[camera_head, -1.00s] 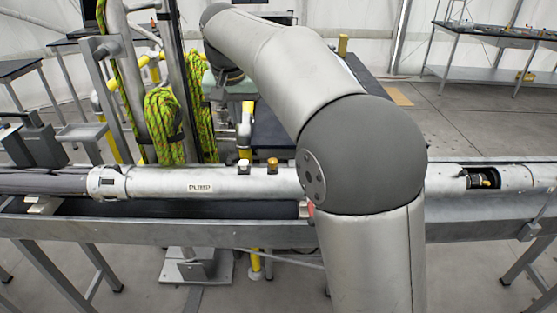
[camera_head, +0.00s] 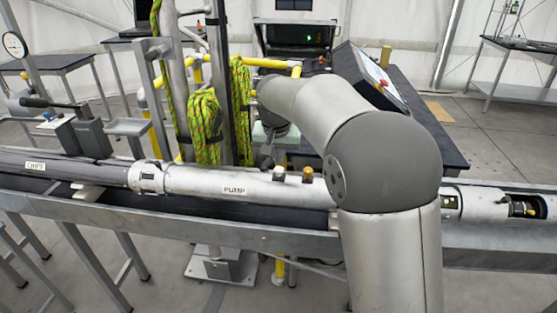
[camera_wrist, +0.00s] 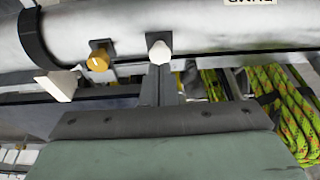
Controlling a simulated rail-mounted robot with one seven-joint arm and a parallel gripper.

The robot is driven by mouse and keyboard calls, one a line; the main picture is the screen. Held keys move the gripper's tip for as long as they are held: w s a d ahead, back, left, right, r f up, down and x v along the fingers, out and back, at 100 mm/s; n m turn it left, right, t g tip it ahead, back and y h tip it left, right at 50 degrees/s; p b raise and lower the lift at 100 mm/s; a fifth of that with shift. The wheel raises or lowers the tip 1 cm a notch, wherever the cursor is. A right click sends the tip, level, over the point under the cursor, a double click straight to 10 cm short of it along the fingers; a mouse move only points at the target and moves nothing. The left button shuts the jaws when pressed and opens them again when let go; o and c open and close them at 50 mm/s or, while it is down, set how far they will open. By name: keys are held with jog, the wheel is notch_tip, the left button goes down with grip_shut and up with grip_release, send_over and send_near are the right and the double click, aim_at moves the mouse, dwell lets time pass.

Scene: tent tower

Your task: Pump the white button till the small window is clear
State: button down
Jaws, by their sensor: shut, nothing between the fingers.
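The white button (camera_head: 278,172) sits on top of the pale pipe section (camera_head: 205,183) labelled PUMP, left of an orange-brown knob (camera_head: 307,174). In the wrist view the white button (camera_wrist: 159,52) is straight ahead of my gripper (camera_wrist: 160,72). My gripper's fingers are shut and empty, with their tips right at the button. I cannot tell whether they touch it. In the head view my gripper (camera_head: 267,161) is just behind the button.
Green-yellow rope coils (camera_head: 205,125) hang on posts behind the pipe; they also show close to my gripper in the wrist view (camera_wrist: 278,100). A grey tray (camera_head: 250,225) runs under the pipe. A dark table (camera_head: 425,140) with a tilted screen stands behind my arm.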

aim_at(279, 171)
jog(key=shift+f, duration=0.9)
notch_tip(279, 171, down, 2)
jog(key=shift+b, duration=0.7)
jog(key=shift+s+r, duration=0.1)
jog(key=shift+r, duration=0.05)
jog(key=shift+r+p, duration=0.3)
jog(key=shift+p, duration=0.2)
jog(key=w+p+v, duration=0.1)
jog(key=v, duration=1.2)
jog(key=shift+r, duration=0.4)
jog(key=shift+w, duration=0.1)
